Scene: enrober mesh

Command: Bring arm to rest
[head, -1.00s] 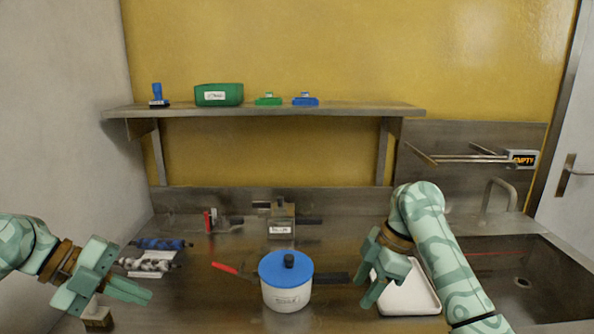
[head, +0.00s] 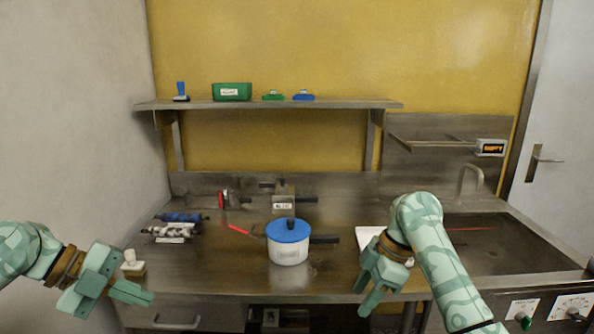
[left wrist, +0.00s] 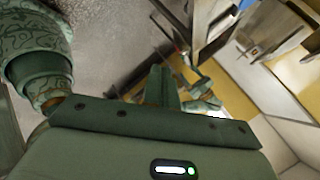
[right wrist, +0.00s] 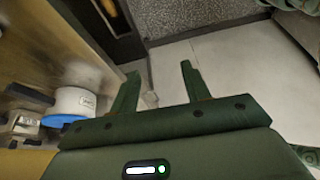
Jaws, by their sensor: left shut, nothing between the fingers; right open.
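My left gripper (head: 145,296) hangs at the lower left in the head view, empty, in front of the counter's left end. In the left wrist view its fingers (left wrist: 165,88) lie together. My right gripper (head: 363,300) points down at the counter's front edge, right of the pot, touching nothing that I can see. In the right wrist view its fingers (right wrist: 160,82) stand apart with only floor beyond them. The white pot (head: 288,252) with a blue lid (head: 288,230) stands upright on the steel counter (head: 215,270).
A white tray (head: 368,234) is partly hidden behind my right arm. Blue and white rolled items (head: 168,232) lie at the left, near a small stamp-like block (head: 132,266). A shelf (head: 330,104) runs above. The sink (head: 490,258) and control knobs (head: 524,320) are at the right.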

